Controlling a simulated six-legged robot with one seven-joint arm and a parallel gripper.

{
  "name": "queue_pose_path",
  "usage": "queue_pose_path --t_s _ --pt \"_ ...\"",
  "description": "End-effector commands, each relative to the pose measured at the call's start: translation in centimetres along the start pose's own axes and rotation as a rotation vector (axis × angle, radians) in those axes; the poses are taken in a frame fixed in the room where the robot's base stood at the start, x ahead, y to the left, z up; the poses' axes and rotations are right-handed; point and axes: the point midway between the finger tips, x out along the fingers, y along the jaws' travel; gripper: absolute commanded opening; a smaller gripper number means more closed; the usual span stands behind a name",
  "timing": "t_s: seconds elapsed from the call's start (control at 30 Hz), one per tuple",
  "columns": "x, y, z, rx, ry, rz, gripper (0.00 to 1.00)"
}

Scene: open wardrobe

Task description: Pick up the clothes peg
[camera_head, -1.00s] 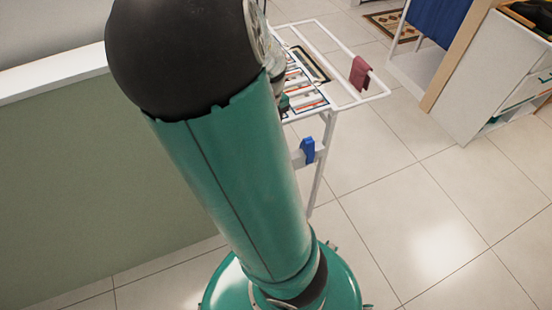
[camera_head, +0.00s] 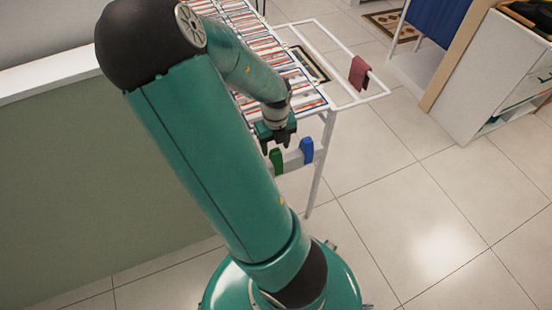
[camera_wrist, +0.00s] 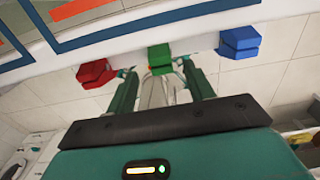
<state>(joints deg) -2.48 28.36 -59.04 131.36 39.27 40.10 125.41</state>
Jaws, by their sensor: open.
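Three pegs show in the wrist view: a red peg (camera_wrist: 95,73) at left, a green peg (camera_wrist: 160,56) in the middle and a blue peg (camera_wrist: 240,42) at right. They sit along the white edge of the drying rack (camera_head: 352,103). In the head view I see the green peg (camera_head: 277,160) and the blue peg (camera_head: 307,151); the red one is hidden there. My gripper (camera_wrist: 158,68) is open, with its fingertips to either side of the green peg. I cannot tell whether they touch it. In the head view my gripper (camera_head: 275,138) is just above the green peg.
A striped cloth (camera_head: 262,60) lies over the rack, and a dark red cloth (camera_head: 359,73) hangs on its far rail. A low green wall (camera_head: 80,190) with a white top stands at left. A white cabinet (camera_head: 490,75) stands at right. The tiled floor (camera_head: 430,220) is clear at right.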

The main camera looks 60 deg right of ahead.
Motion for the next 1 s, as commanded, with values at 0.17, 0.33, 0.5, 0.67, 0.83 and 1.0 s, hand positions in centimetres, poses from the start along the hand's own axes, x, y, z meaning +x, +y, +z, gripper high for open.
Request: queue_pose_path --t_s 0.17,0.33,0.5,0.67,0.83,1.0 --pt "2.4 -0.3 0.0 0.005 0.004 -0.001 0.53" --pt "4.4 -0.3 0.1 0.002 0.002 -0.001 0.53" --pt "4.8 -0.3 0.1 0.001 0.000 0.000 0.53" --pt "4.8 -0.2 0.1 0.001 0.000 0.000 0.43" --pt "4.8 -0.2 0.1 0.001 0.000 0.000 0.10" --pt "4.8 -0.2 0.1 0.001 0.000 0.000 0.05"
